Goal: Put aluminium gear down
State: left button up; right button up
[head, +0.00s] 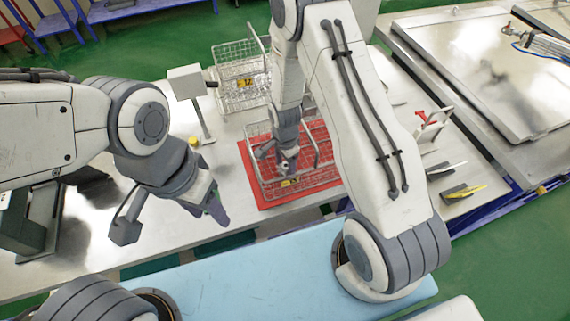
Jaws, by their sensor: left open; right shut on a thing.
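My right gripper (287,164) reaches down into the wire basket (322,158) that stands on a red mat (251,172). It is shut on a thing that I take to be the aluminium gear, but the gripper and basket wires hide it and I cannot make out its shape. I cannot tell whether it touches the basket floor. A yellow label (290,182) is on the basket's near side. My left gripper (217,212) is open and empty, over the near part of the metal table, left of the mat.
A second wire basket (238,88) with a yellow label stands behind the first. A pale box on a post (188,84) stands left of it. Metal table (150,225) is clear near the mat's left. At right lie a red-handled tool (434,117) and a yellow-edged piece (464,191).

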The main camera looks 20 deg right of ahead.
jog(key=shift+f, duration=0.2)
jog(key=o, duration=1.4)
jog(key=shift+r, duration=0.1)
